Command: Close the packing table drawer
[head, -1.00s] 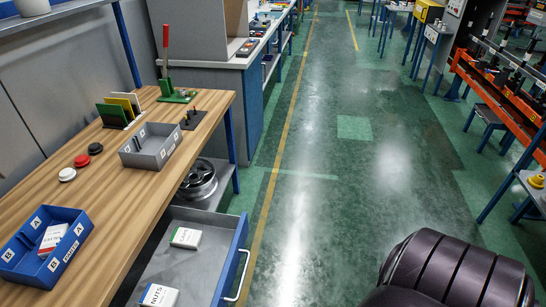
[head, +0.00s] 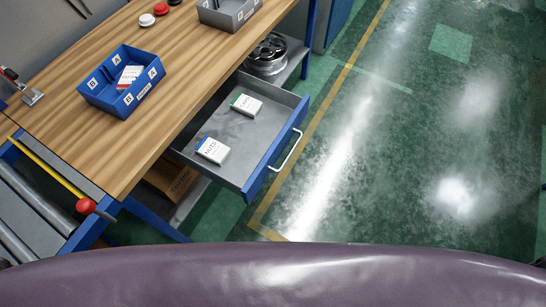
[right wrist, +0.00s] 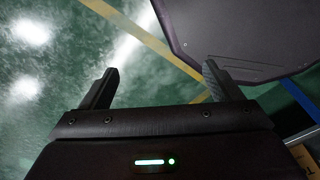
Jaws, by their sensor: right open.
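The packing table drawer (head: 213,165) is pulled out from under the wooden table in the head view. Its blue front (head: 272,160) carries a white bar handle (head: 287,150) facing right. Two small boxes lie inside, one with a green edge (head: 246,104) and one with a blue edge (head: 212,150). My right gripper (right wrist: 160,80) shows only in the right wrist view, its two fingers spread apart with nothing between them, over the green floor. The drawer is not clearly seen in that view. My left gripper is out of view.
The wooden tabletop (head: 135,60) holds a blue bin (head: 122,84) and a grey bin (head: 228,13). A wheel (head: 266,54) sits on the shelf behind the drawer. A roller conveyor (head: 40,200) is at the left. The floor (head: 400,150) right of the drawer is clear.

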